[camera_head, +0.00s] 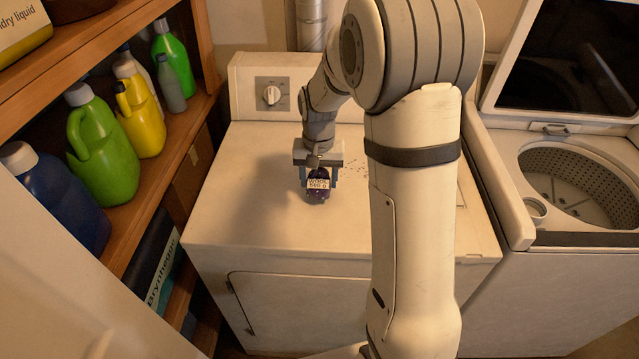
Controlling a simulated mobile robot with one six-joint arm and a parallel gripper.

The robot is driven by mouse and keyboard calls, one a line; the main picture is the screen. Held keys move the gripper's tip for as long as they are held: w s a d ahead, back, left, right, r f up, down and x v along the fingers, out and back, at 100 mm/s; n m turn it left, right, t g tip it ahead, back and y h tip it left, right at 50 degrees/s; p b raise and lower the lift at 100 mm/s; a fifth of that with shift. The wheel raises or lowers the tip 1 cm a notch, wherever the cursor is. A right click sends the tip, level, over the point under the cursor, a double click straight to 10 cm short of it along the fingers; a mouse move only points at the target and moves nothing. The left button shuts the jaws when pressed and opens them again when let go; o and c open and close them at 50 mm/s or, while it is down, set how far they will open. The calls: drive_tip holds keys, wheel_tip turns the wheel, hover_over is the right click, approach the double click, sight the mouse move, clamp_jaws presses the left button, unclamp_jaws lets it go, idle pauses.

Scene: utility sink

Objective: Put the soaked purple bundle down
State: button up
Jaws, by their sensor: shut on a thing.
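A small dark purple bundle (318,195) with a pale label reading "WOOL 500 g" is between the fingers of my gripper (318,180). My gripper points down and is shut on the bundle. It is over the white top of the front-loading dryer (255,205), near the middle of that surface. I cannot tell whether the bundle touches the top or hangs just above it. My arm hides part of the dryer's right side.
A wooden shelf (150,200) at the left holds several bottles, among them a green jug (105,150) and a yellow bottle (140,115). An open top-loading washer (575,180) stands at the right. Dark specks lie on the dryer top behind the bundle. The dryer top's left part is clear.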

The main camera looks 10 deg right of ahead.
sight(319, 187)
drive_tip(key=shift+f, duration=1.4)
drive_tip(key=shift+s, duration=0.1)
drive_tip(key=shift+f, duration=0.2)
drive_tip(key=o, duration=1.3)
drive_tip(key=shift+o, duration=0.2)
wheel_tip(319, 187, up, 12)
drive_tip(key=shift+r+b, duration=0.1)
drive_tip(key=shift+b, duration=0.2)
drive_tip(key=s+r+n+t, duration=0.2)
drive_tip(key=s+n+t, duration=0.1)
drive_tip(key=s, duration=1.9)
drive_tip(key=shift+s+r+n, duration=0.15)
drive_tip(key=shift+r+n, duration=0.15)
drive_tip(key=shift+r, duration=0.1)
